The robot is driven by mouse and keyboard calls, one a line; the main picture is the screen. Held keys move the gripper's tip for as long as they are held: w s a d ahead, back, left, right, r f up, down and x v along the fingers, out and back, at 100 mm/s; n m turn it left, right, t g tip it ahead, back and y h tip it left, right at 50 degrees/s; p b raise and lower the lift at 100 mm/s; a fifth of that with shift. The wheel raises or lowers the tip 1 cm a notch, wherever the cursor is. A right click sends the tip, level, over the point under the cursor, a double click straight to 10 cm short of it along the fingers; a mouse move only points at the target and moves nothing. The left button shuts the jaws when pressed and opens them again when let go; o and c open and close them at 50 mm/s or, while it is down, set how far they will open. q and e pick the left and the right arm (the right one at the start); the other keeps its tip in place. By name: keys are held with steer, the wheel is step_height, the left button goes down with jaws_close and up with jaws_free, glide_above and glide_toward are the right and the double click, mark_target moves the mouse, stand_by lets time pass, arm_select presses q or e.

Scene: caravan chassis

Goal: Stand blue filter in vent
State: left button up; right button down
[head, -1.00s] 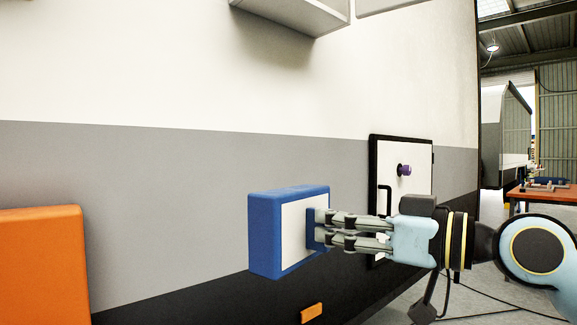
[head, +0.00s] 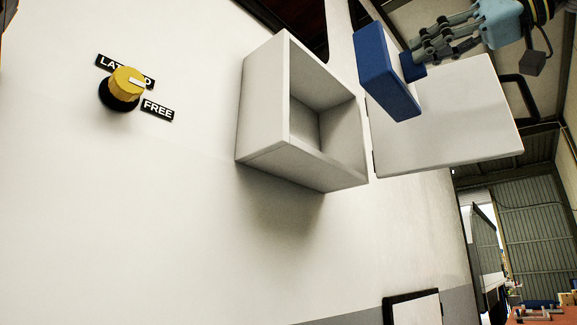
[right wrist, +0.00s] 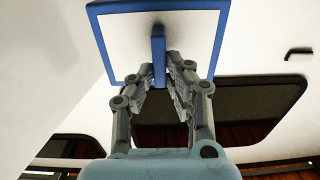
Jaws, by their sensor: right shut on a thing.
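The blue filter (head: 385,75), a square slab with a white face and a blue grip tab, is held tilted at the top right in the head view. My right gripper (head: 420,55) is shut on the tab. The right wrist view shows the filter's white face and blue rim (right wrist: 94,28) with the fingers (right wrist: 161,72) around the tab. The vent appears to be the white open box (head: 262,115) projecting from the wall. Its cavity looks empty. The filter is to its upper right, apart from it. My left gripper is out of view.
A white flap (head: 455,120) stands open right of the box, behind the filter. A yellow knob (head: 127,84) between two black labels, one reading FREE, is on the wall at left. A dark window (right wrist: 245,105) shows in the right wrist view.

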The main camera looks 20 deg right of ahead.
mark_target(400, 59)
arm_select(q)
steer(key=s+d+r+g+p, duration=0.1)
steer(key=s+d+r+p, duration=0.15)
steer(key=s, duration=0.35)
arm_select(e)
steer(key=x, duration=0.2)
steer(key=r+x, duration=0.1)
steer(key=x, duration=0.2)
steer(key=shift+a+p, duration=0.1)
steer(key=shift+p, duration=0.2)
steer(key=p+x, duration=0.7)
steer(key=x, duration=0.7)
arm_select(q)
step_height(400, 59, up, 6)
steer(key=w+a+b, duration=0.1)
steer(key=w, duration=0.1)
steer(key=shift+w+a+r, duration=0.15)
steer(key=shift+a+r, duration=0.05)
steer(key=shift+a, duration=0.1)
arm_select(e)
step_height(400, 59, down, 7)
steer(key=shift+f, duration=0.15)
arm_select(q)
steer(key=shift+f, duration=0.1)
arm_select(e)
steer(key=shift+w+f, duration=0.1)
